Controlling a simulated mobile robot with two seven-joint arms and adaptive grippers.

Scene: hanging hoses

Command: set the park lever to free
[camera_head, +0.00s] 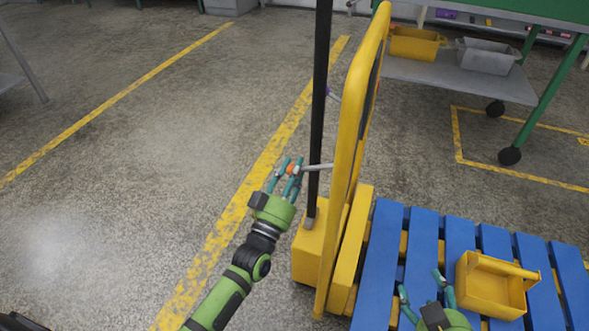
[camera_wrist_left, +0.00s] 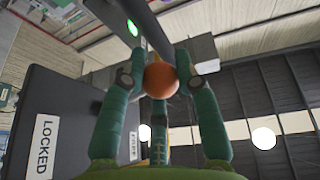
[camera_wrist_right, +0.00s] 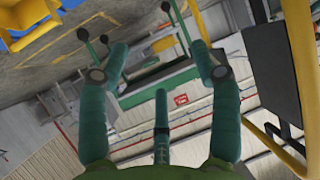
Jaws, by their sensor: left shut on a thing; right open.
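The park lever is a thin grey rod (camera_head: 318,168) that sticks out left from the yellow upright frame (camera_head: 350,110). It ends in an orange ball knob (camera_head: 291,170). My left gripper (camera_head: 290,165) is shut on this knob; in the left wrist view the orange knob (camera_wrist_left: 161,79) sits between the fingers. A dark panel there carries a LOCKED label (camera_wrist_left: 43,147) and a second label (camera_wrist_left: 137,146), partly hidden by a finger and unclear. A green light (camera_wrist_left: 132,28) glows above. My right gripper (camera_head: 421,284) is open and empty over the blue pallet.
A yellow tote (camera_head: 490,284) stands on the blue slatted pallet (camera_head: 378,262) beside my right gripper. A black post (camera_head: 320,85) rises close to the lever. A green-legged wheeled table (camera_head: 540,95) holds bins at the back right. The floor at left is clear.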

